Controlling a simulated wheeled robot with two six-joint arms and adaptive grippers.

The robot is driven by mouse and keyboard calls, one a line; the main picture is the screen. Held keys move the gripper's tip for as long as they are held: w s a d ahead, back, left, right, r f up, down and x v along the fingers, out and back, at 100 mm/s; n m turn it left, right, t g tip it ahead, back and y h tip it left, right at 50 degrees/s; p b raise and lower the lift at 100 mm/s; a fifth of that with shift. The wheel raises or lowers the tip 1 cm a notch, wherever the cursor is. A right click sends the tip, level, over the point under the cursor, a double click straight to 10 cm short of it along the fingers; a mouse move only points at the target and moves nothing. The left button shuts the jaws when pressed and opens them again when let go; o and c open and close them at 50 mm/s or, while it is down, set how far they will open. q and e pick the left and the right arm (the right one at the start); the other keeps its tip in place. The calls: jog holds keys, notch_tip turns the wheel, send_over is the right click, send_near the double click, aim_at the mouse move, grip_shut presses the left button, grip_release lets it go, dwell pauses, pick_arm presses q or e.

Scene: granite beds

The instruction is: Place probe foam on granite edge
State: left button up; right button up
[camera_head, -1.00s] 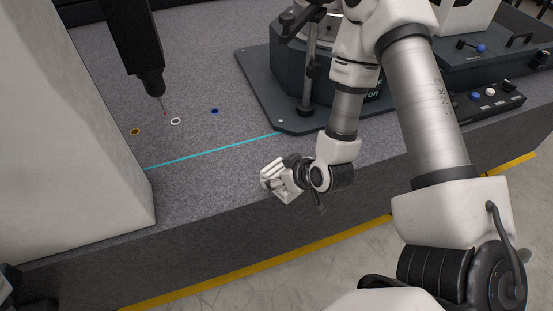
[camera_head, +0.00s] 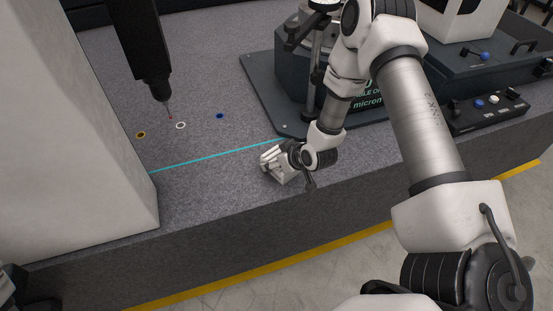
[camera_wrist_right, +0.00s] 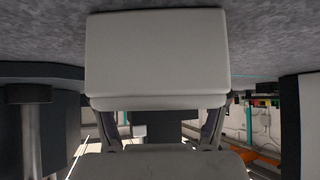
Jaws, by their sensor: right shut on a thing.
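My right gripper (camera_head: 274,163) is shut on a pale block, the probe foam (camera_wrist_right: 158,55), which fills the upper middle of the right wrist view between the two dark fingers. In the head view the foam is small and hard to tell apart from the pale fingers. Gripper and foam are over the front strip of the grey granite bed (camera_head: 225,190), just inside its front edge, below the right part of the cyan line (camera_head: 215,157). Whether the foam touches the granite I cannot tell.
A dark probe (camera_head: 155,85) with a thin tip hangs over gold, white and blue ring marks. A tall pale column (camera_head: 75,130) stands at left. A dark instrument base (camera_head: 285,105) stands behind the gripper, a button box (camera_head: 488,108) at right. Granite left of the gripper is clear.

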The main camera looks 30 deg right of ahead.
jog(key=o, duration=1)
jog(key=shift+f, duration=0.1)
jog(key=shift+c, duration=0.2)
jog(key=shift+s+r, duration=0.1)
jog(key=shift+r, duration=0.2)
jog(key=p+v, duration=0.3)
jog(key=v, duration=0.8)
jog(key=s+a+f+m+g, duration=0.1)
jog(key=s+a+f+g, duration=0.3)
jog(key=s+f, duration=0.3)
jog(key=s+a+f+m+g+h, duration=0.1)
jog(key=s+a+f+g, duration=0.3)
jog(key=s, duration=1.1)
notch_tip(320, 180, down, 4)
jog(key=shift+a+r+g, duration=0.15)
jog(key=shift+a+g, duration=0.25)
jog(key=shift+a, duration=0.2)
